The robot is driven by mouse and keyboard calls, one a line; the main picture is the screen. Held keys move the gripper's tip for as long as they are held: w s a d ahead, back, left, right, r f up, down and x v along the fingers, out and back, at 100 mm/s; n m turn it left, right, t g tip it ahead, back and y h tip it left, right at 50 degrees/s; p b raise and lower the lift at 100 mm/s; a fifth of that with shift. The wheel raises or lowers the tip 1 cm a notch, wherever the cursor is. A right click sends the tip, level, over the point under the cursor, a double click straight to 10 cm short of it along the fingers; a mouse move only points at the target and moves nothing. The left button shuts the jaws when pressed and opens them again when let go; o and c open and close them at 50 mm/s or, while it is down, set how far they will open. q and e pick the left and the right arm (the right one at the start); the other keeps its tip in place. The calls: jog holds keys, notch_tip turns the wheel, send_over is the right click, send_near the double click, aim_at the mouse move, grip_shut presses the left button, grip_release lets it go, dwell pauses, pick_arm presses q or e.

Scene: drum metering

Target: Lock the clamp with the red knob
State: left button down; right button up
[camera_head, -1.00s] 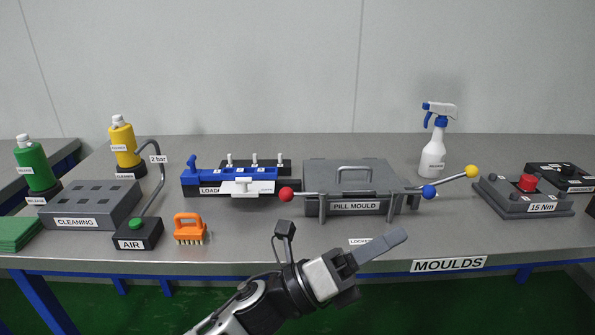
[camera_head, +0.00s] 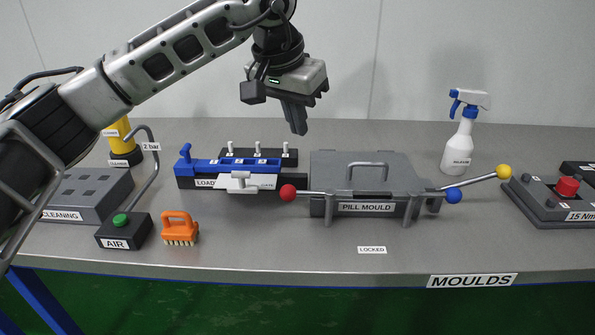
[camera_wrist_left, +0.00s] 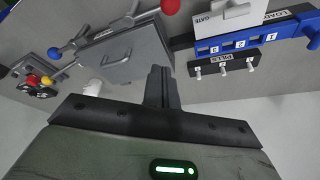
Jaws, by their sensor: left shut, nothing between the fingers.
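The pill mould (camera_head: 365,172) is a grey box with a lid handle, near the middle of the table. A clamp lever with a red knob (camera_head: 288,192) reaches out from its left side. The red knob also shows at the top of the left wrist view (camera_wrist_left: 170,6). A lever on the right ends in a yellow knob (camera_head: 503,171), with a blue knob (camera_head: 453,195) beside it. My left gripper (camera_head: 297,130) is shut and empty, pointing down above and behind the red knob, apart from it. My right gripper is not in view.
The blue loader (camera_head: 228,166) with its white gate (camera_head: 238,183) stands left of the mould. A "LOCKED" label (camera_head: 372,250) lies on the table in front. An orange brush (camera_head: 180,228), an air unit (camera_head: 124,231) and a spray bottle (camera_head: 460,140) stand around.

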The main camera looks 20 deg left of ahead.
aim_at(288, 193)
pick_arm(q)
jog(key=x, duration=1)
jog(key=shift+d+p, duration=0.1)
jog(key=shift+p, duration=0.2)
jog(key=s, duration=0.2)
jog(key=s+a, duration=0.1)
jog(key=shift+s+f+p, duration=0.3)
jog(key=shift+s+f, duration=0.05)
jog(key=shift+f, duration=0.05)
jog(key=shift+s+n, duration=0.2)
jog(key=shift+n, duration=0.3)
